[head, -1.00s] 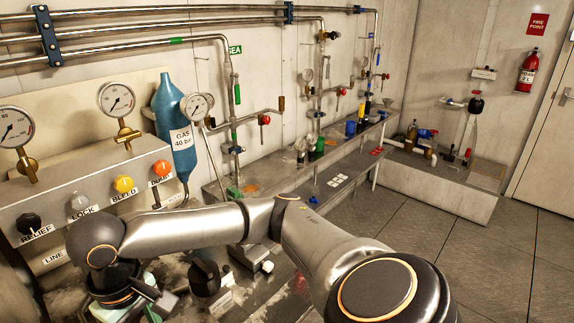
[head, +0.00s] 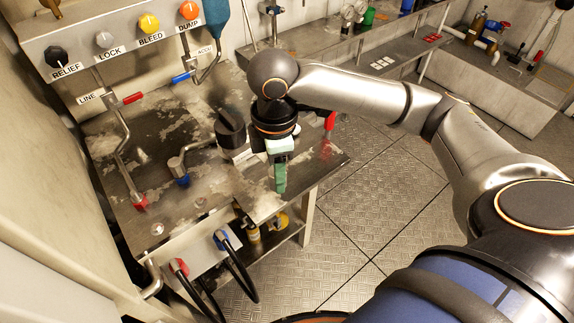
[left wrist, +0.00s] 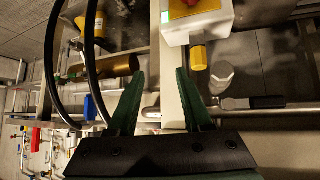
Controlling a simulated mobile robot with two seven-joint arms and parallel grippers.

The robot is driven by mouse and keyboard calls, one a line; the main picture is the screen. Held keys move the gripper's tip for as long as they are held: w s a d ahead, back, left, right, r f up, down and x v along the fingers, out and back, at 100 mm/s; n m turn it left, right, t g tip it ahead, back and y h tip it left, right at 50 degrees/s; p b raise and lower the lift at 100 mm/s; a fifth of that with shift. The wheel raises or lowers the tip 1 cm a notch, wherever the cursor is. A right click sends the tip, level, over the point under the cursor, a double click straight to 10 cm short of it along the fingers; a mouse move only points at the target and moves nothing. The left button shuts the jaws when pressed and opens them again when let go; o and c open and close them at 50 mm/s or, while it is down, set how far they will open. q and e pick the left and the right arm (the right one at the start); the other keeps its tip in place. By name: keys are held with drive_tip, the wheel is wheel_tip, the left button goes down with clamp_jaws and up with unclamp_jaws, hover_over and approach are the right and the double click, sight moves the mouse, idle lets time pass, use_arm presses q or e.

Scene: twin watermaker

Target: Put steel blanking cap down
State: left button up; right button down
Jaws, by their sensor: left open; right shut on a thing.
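My right gripper (head: 279,176) points down over the right front part of the stained steel bench (head: 110,148) in the head view. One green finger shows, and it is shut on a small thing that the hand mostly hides. I take this to be the steel blanking cap, but I cannot make out its shape or whether it touches the bench. My left gripper (left wrist: 157,75) shows only in the left wrist view. Its two green fingers are apart with nothing held between them.
A red-and-yellow button box (left wrist: 195,18) is ahead of my left gripper. Floor (head: 345,215) right of the bench is clear.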

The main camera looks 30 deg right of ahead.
drive_tip(key=n, duration=0.4)
drive_tip(key=shift+d+f+n, duration=0.15)
drive_tip(key=shift+f+n, duration=0.1)
drive_tip(key=shift+n, duration=0.05)
drive_tip(key=n, duration=0.4)
drive_tip(key=shift+s+d+f, duration=0.1)
drive_tip(key=shift+s+f, duration=0.05)
drive_tip(key=shift+f, duration=0.05)
drive_tip(key=n, duration=0.4)
drive_tip(key=shift+d+f+n+b, duration=0.1)
drive_tip(key=shift+f+n+b, duration=0.1)
drive_tip(key=shift+n+b, duration=0.1)
drive_tip(key=n, duration=0.4)
drive_tip(key=shift+s+d+f+n, duration=0.1)
drive_tip(key=shift+d+f+n, duration=0.1)
drive_tip(key=shift+n, duration=0.2)
drive_tip(key=shift+d+f, duration=0.1)
drive_tip(key=w+d+f, duration=0.2)
drive_tip(key=w, duration=0.1)
drive_tip(key=w+d+f, duration=0.2)
drive_tip(key=w+f, duration=0.1)
drive_tip(key=w, duration=0.1)
drive_tip(key=w+d+f+b, duration=0.1)
drive_tip(key=w+d+f, duration=0.2)
drive_tip(key=shift+w+d+f, duration=0.1)
drive_tip(key=shift+w+f, duration=0.05)
drive_tip(key=shift+w+d+f, duration=0.3)
drive_tip(key=shift+w+f, duration=0.15)
drive_tip(key=shift+f, duration=1.8)
